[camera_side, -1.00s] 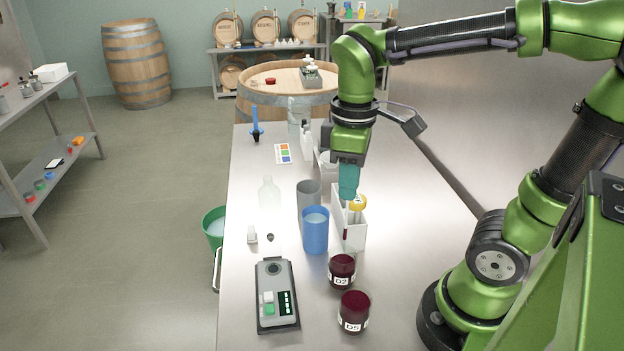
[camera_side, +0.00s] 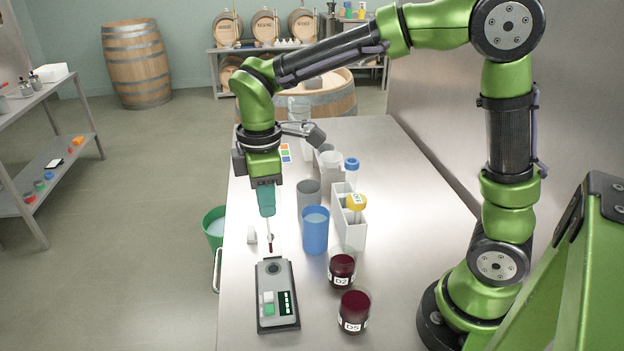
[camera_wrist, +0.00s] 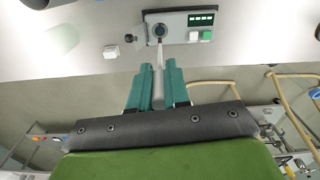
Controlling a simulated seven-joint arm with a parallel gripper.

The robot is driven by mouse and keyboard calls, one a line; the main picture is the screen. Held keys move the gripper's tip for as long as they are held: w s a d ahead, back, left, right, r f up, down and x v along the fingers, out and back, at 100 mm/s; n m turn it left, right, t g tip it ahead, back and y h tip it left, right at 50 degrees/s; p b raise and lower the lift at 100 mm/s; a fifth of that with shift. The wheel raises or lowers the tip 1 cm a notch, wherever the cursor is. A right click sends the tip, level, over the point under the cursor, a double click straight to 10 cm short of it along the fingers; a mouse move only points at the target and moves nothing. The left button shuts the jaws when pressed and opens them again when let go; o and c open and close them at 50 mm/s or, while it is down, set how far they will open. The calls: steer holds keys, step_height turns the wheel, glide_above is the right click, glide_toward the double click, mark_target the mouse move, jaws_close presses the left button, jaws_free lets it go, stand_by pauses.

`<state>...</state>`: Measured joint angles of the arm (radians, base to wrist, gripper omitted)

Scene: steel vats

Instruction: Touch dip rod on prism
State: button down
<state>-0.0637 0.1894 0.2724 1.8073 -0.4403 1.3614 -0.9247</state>
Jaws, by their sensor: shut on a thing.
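My gripper (camera_side: 267,212) has teal fingers shut on the dip rod (camera_side: 269,232), a thin pale rod with a dark red lower end. The rod points down, and its tip is close to the round prism (camera_side: 273,268) of the grey refractometer (camera_side: 277,322). In the wrist view the dip rod (camera_wrist: 159,55) runs from between the fingers (camera_wrist: 157,88) to the prism (camera_wrist: 160,30), overlapping it. I cannot tell whether the tip touches the prism; in the side view it appears just above and behind it.
A blue cup (camera_side: 315,232) and grey cup (camera_side: 308,194) stand right of the gripper, beside a white rack (camera_side: 349,230) holding yellow- and blue-topped items. Dark red jars D2 (camera_side: 342,270) and D5 (camera_side: 354,312) stand right of the refractometer.

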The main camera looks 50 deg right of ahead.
mark_target(268, 220)
steer(key=shift+f, duration=0.1)
steer(key=shift+f, duration=2.4)
stand_by(0.4)
stand_by(0.4)
